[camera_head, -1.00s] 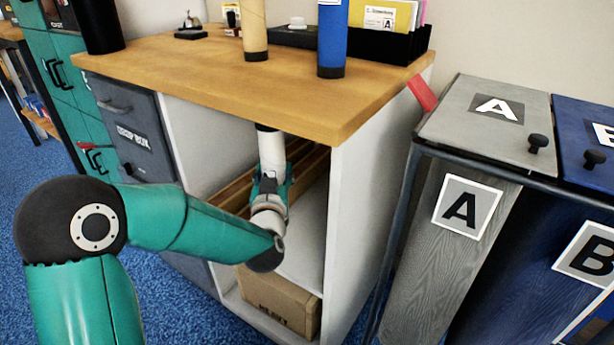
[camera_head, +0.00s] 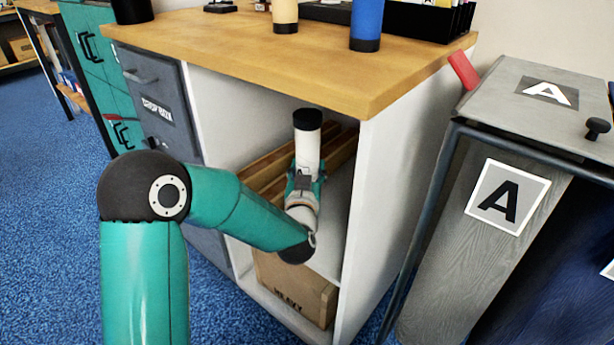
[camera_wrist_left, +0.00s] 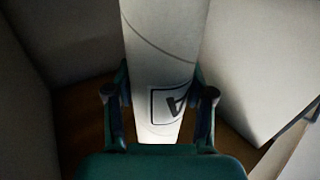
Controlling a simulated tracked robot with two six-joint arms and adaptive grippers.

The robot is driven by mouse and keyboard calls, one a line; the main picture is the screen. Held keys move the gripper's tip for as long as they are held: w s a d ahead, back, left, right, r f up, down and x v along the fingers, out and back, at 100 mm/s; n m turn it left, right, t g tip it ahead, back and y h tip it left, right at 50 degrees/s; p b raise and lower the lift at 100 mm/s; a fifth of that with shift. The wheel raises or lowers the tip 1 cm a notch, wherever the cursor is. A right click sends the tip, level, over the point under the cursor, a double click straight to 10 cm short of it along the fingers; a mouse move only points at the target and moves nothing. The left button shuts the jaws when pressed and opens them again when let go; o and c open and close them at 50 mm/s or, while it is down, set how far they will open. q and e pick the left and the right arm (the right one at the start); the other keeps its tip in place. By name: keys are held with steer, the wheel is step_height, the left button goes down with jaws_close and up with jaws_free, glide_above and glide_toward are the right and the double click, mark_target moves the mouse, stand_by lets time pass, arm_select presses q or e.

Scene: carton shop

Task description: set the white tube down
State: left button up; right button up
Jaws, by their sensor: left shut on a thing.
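The white tube (camera_head: 307,148) has a black cap on its top end and stands nearly upright inside the open cabinet under the wooden top. My left gripper (camera_head: 304,183) is shut on the tube's lower part. In the left wrist view the white tube (camera_wrist_left: 164,50) runs between the two fingers of my left gripper (camera_wrist_left: 160,100), and a label with a letter A shows on it. The tube's lower end is hidden, so I cannot tell whether it touches the shelf. My right gripper is out of view.
The cabinet's wooden top (camera_head: 250,45) overhangs the tube closely. Wooden slats (camera_head: 262,178) lie behind the gripper, and a white side panel (camera_head: 385,170) stands to the right. A cardboard box (camera_head: 290,290) sits below. A cream tube (camera_head: 285,14) and a blue tube (camera_head: 366,22) stand on top.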

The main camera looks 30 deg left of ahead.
arm_select(q)
steer(key=shift+w+f, duration=0.2)
steer(key=shift+s+r, duration=0.1)
steer(key=o, duration=0.8)
steer(key=shift+f, duration=0.2)
steer(key=o, duration=0.5)
steer(key=shift+r, duration=0.15)
